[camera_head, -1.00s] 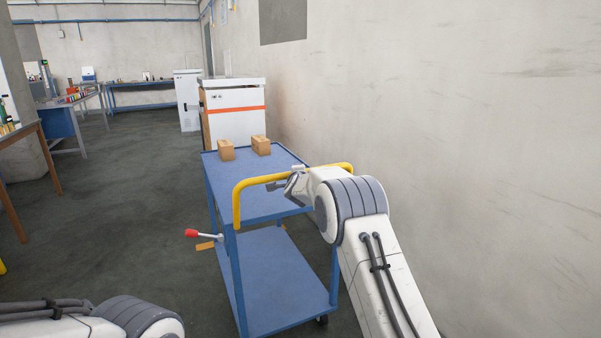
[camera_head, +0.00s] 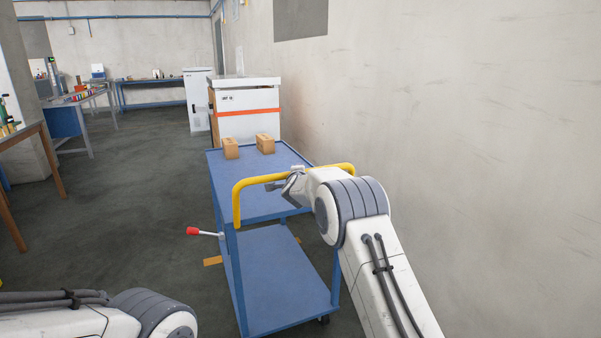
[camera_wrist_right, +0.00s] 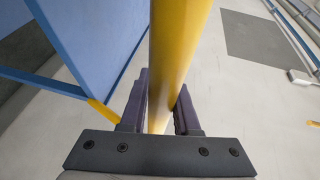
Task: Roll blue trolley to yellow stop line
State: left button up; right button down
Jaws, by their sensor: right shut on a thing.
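The blue trolley (camera_head: 262,198) stands ahead of me, with two shelves and a yellow push handle (camera_head: 237,205) at its near end. My right gripper (camera_head: 283,183) is shut on the handle bar; the right wrist view shows the yellow bar (camera_wrist_right: 178,45) between its fingers (camera_wrist_right: 160,108). A yellow-orange strip (camera_head: 212,261), which looks like the stop line, lies on the floor at the trolley's left side. A bit more shows behind the lower shelf; the trolley hides the rest. My left arm shows at lower left, but its gripper is out of frame.
Two small cardboard boxes (camera_head: 231,149) sit on the top shelf. A red-knobbed lever (camera_head: 193,231) sticks out left of the trolley. A white cabinet with an orange stripe (camera_head: 247,103) stands beyond it. A wall (camera_head: 450,110) runs along the right; the floor at left is open.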

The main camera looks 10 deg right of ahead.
pick_arm(q)
jog(key=shift+w, duration=0.35)
pick_arm(e)
jog(key=shift+w+d, duration=0.2)
jog(key=shift+w, duration=0.15)
jog(key=c, duration=0.7)
grip_release()
jog(key=shift+o, duration=0.2)
jog(key=shift+a, duration=0.15)
pick_arm(q)
jog(key=shift+f+b, duration=1.25)
pick_arm(e)
jog(key=v, duration=1)
jog(key=shift+s+a, duration=0.2)
